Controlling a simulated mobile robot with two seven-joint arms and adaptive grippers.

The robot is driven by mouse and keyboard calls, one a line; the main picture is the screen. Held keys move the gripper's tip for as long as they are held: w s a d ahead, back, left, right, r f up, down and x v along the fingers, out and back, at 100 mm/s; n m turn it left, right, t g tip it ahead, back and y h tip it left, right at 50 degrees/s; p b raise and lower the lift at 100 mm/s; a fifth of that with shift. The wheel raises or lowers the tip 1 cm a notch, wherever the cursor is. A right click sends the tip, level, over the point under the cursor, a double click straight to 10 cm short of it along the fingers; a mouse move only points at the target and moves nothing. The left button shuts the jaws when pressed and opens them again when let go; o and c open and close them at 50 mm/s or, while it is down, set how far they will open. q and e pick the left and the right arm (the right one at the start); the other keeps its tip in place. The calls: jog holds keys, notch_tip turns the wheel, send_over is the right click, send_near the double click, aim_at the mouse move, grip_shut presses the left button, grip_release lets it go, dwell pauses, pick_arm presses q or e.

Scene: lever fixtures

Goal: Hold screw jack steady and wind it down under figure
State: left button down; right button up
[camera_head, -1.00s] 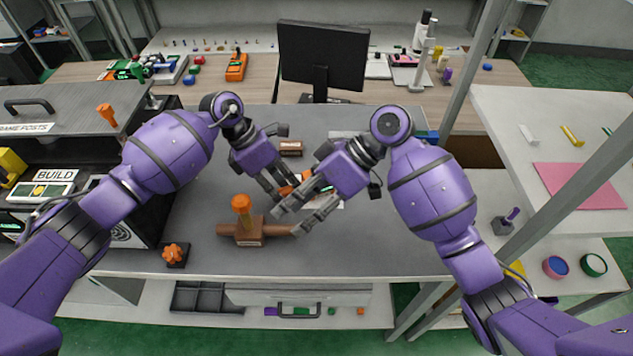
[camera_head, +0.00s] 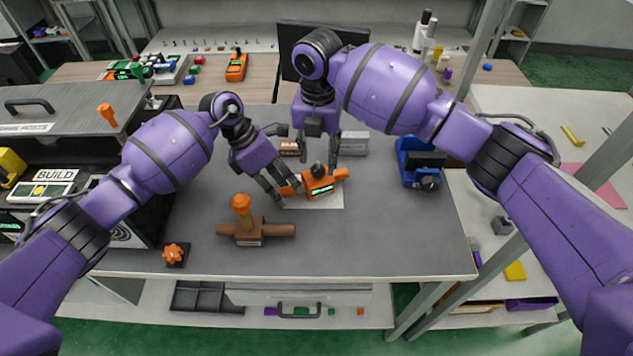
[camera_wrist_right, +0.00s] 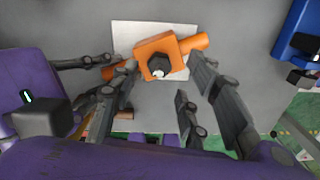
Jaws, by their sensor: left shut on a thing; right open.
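The screw jack (camera_head: 318,186) is an orange block with a bar out each side, a black hex knob (camera_wrist_right: 159,66) on top and a small green-lit display on its front; the figure is too small to read. It lies on a white sheet (camera_head: 328,203). My left gripper (camera_head: 284,190) is shut on the jack's left bar. My right gripper (camera_head: 318,158) points down just behind and above the jack, open, its fingers either side of the knob in the right wrist view. I cannot tell whether they touch the knob.
A brown fixture with an orange handle (camera_head: 243,207) stands front left, near an orange star knob (camera_head: 174,253). A blue device (camera_head: 416,163) stands to the right. A grey block (camera_head: 354,143) and a small brown block (camera_head: 289,148) sit behind. The front right tabletop is clear.

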aim_at(319, 168)
jog(key=shift+f, duration=0.5)
jog(key=shift+s+d+f, duration=0.1)
jog(key=shift+f, duration=2.2)
